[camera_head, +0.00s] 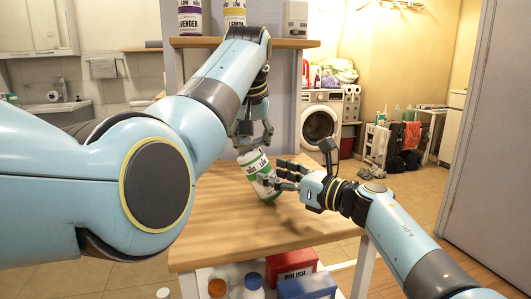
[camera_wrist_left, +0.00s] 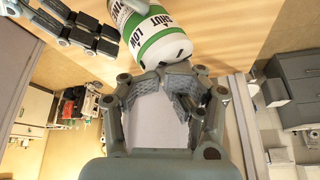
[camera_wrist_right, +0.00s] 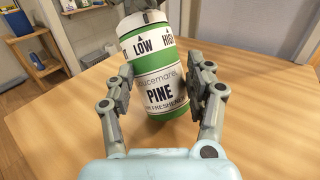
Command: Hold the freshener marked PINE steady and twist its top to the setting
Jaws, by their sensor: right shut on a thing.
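The PINE freshener (camera_head: 254,170) is a white and green can with a white top. It is tilted over the table in the head view. My right gripper (camera_head: 276,181) is shut around its body. The right wrist view shows the PINE label (camera_wrist_right: 165,95) between the fingers, with LOW and part of HIGH on the upper band. My left gripper (camera_head: 254,136) is just above the top, with a gap between its fingers. In the left wrist view the white top (camera_wrist_left: 166,50) is just beyond the fingertips, and I cannot tell whether they touch it.
The wooden table (camera_head: 215,225) is largely clear around the can. A shelf above (camera_head: 280,43) holds the LAVENDER (camera_head: 190,18) and LEMON (camera_head: 234,12) cans. A red POLISH box (camera_head: 291,264) and a blue box (camera_head: 308,287) sit below the tabletop. A washing machine (camera_head: 320,122) stands behind.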

